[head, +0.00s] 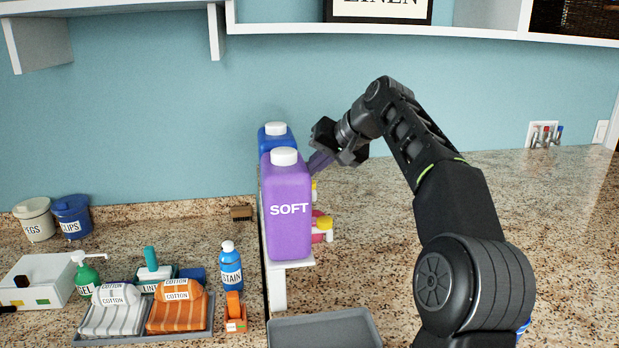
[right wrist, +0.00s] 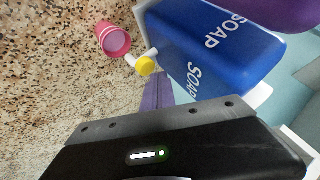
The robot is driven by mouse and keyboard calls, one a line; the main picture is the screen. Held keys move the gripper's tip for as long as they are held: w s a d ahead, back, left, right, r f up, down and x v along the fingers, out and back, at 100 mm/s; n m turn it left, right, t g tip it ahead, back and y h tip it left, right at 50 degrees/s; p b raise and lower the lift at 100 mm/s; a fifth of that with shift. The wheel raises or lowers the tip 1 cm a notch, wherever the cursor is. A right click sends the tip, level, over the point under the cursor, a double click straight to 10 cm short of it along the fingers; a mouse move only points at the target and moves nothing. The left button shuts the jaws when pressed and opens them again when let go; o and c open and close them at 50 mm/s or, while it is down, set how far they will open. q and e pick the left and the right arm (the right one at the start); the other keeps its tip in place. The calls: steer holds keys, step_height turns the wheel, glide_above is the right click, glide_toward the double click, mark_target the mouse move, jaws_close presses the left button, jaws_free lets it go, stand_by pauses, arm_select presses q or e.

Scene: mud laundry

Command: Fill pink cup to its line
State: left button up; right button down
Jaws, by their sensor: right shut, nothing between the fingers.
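The pink cup (right wrist: 113,40) shows in the right wrist view with its mouth towards the camera and pale bands on its side. I cannot tell its fill level. A blue SOAP jug (right wrist: 215,50) has a white spout and a yellow tap button (right wrist: 146,66) beside the cup. In the head view the blue jug (head: 275,134) stands behind a purple SOFT jug (head: 289,205). Pink parts show beside the purple jug, mostly hidden. My right gripper (head: 318,163) is shut and empty, to the right of the jugs. Its purple fingers (right wrist: 157,92) point towards the tap side. My left gripper is out of view.
The jugs stand on a raised white stand (head: 290,264). A grey tray (head: 325,330) lies in front. To the left are a blue STAIN bottle (head: 230,268), an orange dispenser (head: 235,313) and cotton packs (head: 175,308). The counter right of the stand is mostly clear.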

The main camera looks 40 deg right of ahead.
steer(key=shift+r, duration=0.2)
step_height(320, 180, up, 5)
steer(key=p, duration=0.5)
stand_by(0.8)
